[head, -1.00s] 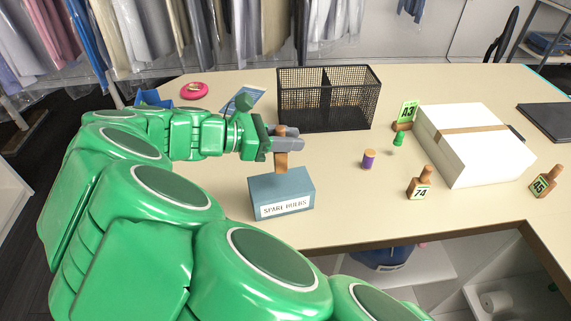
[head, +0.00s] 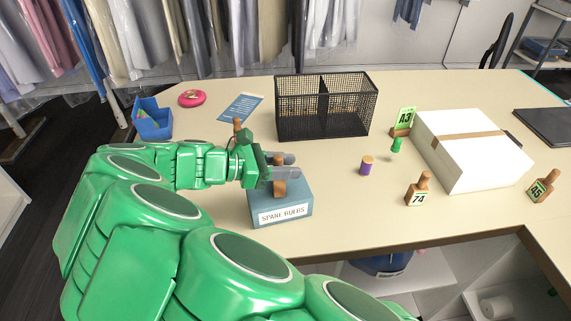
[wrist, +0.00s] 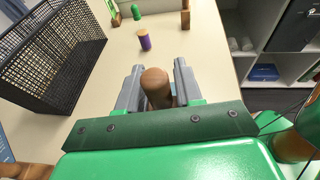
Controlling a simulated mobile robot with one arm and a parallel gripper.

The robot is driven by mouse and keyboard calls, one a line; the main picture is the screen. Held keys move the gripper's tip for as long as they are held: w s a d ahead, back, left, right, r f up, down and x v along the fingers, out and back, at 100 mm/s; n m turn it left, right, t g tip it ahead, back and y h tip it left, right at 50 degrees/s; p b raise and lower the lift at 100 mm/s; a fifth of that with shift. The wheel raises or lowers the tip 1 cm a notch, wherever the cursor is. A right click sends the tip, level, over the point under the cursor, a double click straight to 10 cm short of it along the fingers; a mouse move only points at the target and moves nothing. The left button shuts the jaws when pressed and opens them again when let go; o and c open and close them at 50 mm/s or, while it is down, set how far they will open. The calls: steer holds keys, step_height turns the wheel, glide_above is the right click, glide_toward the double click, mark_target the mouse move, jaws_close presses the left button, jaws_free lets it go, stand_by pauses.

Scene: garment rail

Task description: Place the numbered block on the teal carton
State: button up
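The teal carton (head: 300,195), labelled SPARE BULBS, stands near the table's front edge in the head view. My gripper (head: 281,165) is directly over it, with its fingers on either side of a wooden block's knob (head: 279,187). In the wrist view the brown knob (wrist: 156,88) sits between the two grey fingers, with little or no gap. The gripper looks shut on this block. The block is upright, its lower end at the carton's top; I cannot tell whether it touches. Its number face is hidden from both views.
A black wire basket (head: 326,104) stands behind. Blocks marked 74 (head: 418,190), 43 (head: 402,122) and 45 (head: 542,186) stand to the right, near a white box (head: 470,150). A purple cylinder (head: 367,166) and a green peg (head: 397,146) stand between.

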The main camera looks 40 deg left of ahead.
steer(key=shift+o, duration=1.2)
steer(key=shift+r, duration=0.1)
steer(key=shift+s+a+r, duration=0.1)
steer(key=shift+s+a, duration=0.05)
steer(key=v, duration=1.1)
steer(key=shift+s+r, duration=0.15)
steer(key=shift+s, duration=0.05)
